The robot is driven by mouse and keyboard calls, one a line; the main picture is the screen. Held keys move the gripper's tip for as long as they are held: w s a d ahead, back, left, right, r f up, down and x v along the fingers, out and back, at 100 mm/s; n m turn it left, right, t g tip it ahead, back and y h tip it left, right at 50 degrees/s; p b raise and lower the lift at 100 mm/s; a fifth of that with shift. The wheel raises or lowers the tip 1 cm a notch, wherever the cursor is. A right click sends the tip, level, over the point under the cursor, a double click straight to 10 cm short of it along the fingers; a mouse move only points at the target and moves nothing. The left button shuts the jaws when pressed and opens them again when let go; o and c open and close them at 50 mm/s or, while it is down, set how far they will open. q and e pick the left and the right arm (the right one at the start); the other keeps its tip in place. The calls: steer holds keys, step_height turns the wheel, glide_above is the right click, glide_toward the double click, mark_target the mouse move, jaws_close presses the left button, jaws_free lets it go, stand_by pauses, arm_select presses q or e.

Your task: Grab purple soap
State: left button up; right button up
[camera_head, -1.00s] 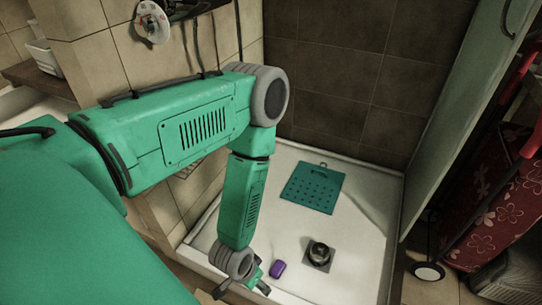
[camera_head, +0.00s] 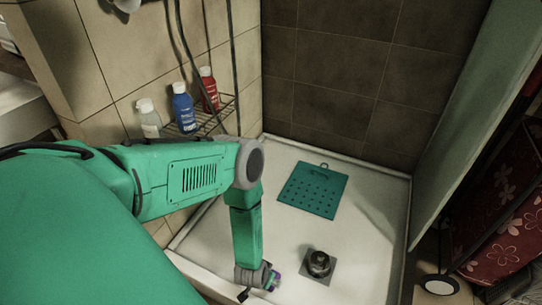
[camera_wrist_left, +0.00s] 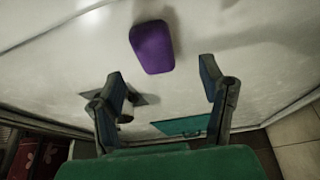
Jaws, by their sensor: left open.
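The purple soap (camera_wrist_left: 152,46) lies on the white shower tray (camera_wrist_left: 62,58). In the left wrist view it is whole, a rounded block just beyond the fingertips and a little toward the left finger. My left gripper (camera_wrist_left: 161,70) is open and empty, and its two fingers are spread wider than the soap. In the head view, the soap (camera_head: 277,277) is a small purple patch beside my left gripper (camera_head: 262,288), which partly hides it. I cannot tell the exact height of the fingers over the tray. My right gripper is in neither view.
A dark drain (camera_head: 318,264) sits right of the soap, and a teal perforated mat (camera_head: 312,191) lies farther back. A wire shelf (camera_head: 214,117) on the left wall holds white, blue and red bottles. A pale panel (camera_head: 455,130) bounds the right side.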

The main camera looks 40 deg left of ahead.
arm_select(q)
steer(key=shift+w+d+f+b, duration=0.2)
steer(key=shift+d+f+b, duration=0.05)
steer(key=shift+f+b, duration=0.1)
steer(key=b+x, duration=0.3)
steer(key=x, duration=0.1)
steer(key=shift+w+f, duration=0.1)
steer(key=shift+f, duration=0.15)
steer(key=shift+a+f, duration=0.15)
steer(key=c, duration=1)
steer(key=shift+d+r, duration=0.2)
steer(key=shift+c, duration=1.4)
